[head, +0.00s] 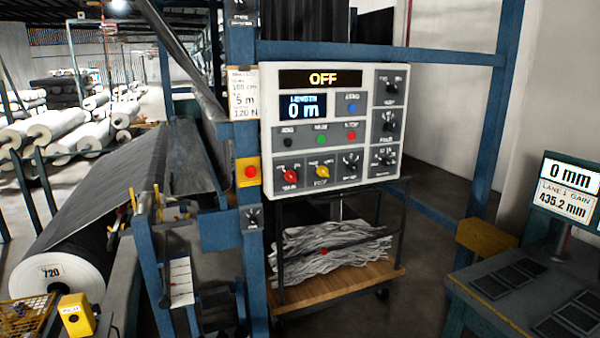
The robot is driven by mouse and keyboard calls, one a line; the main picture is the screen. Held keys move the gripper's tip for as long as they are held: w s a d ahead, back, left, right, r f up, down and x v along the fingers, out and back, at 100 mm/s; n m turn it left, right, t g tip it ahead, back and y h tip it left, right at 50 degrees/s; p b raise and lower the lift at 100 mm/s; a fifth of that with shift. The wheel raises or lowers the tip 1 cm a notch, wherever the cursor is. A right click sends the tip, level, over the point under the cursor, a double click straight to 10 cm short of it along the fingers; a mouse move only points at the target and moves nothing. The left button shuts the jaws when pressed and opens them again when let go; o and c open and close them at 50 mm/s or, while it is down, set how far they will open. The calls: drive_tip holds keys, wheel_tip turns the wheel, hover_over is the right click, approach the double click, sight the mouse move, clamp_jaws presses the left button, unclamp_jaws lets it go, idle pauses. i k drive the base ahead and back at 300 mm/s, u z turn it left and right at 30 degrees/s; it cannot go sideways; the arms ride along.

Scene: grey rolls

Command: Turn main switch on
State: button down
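A white control panel (268,150) hangs on the blue frame in the middle of the head view. Its top display (322,79) reads OFF. A red rotary knob (290,175) sits at the panel's lower left, with a yellow knob (322,170) to its right. The small labels are too blurred to tell surely which knob is the main switch. Several black knobs sit along the right side and bottom. My gripper is not in view.
A red button on a yellow box (249,171) is on the post left of the panel. A cart (330,292) with crumpled grey material stands below the panel. A large grey roll (62,275) is at left, a table (520,290) at right. Floor shows between cart and table.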

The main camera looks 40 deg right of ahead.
sight(290, 175)
drive_tip(key=z, duration=4.05)
drive_tip(key=i, duration=0.1)
drive_tip(key=u, duration=2.85)
